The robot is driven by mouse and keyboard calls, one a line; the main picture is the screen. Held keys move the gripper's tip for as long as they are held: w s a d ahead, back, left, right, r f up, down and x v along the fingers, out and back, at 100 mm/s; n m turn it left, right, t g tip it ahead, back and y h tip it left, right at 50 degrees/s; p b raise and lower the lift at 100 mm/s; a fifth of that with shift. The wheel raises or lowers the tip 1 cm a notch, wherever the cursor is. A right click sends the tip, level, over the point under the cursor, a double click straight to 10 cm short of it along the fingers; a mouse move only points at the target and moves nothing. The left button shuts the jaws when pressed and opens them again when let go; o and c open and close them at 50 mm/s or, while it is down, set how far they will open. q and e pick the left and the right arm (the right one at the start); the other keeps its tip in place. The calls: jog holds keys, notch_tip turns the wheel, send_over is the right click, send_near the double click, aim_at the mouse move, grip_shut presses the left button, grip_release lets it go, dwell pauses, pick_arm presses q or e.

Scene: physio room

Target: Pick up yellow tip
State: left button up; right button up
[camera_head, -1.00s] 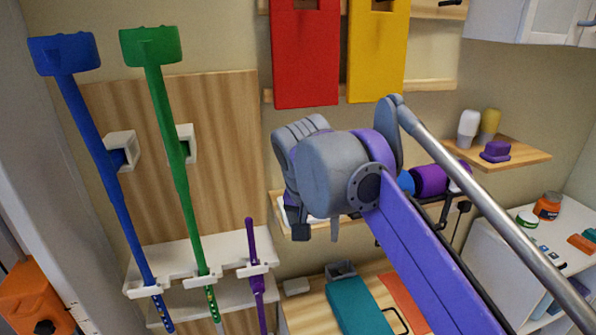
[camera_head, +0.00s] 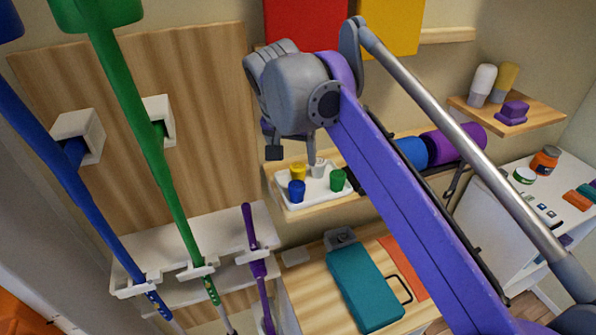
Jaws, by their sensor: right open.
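The yellow tip (camera_head: 298,172) is a small cup-like piece on a white tray (camera_head: 302,205) on a wooden wall shelf. A blue tip (camera_head: 297,191), a green tip (camera_head: 338,180) and a whitish tip (camera_head: 318,168) share the tray. My right gripper (camera_head: 293,155) is open, its fingers pointing down above the tray's back edge. It appears empty, and the yellow tip shows just below and between the fingers. The exact gap in height and depth cannot be told. My left gripper is not in view.
Blue (camera_head: 75,170), green (camera_head: 140,125) and purple (camera_head: 257,262) crutches or canes stand in a wall rack at left. A teal case (camera_head: 365,288) lies on a wooden top below. A wooden shelf with bottles (camera_head: 484,82) is at right.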

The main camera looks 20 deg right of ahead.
aim_at(297, 167)
jog(key=x, duration=0.5)
jog(key=shift+w+d+f, duration=0.1)
jog(key=shift+w+d, duration=0.05)
jog(key=shift+d, duration=0.05)
grip_shut()
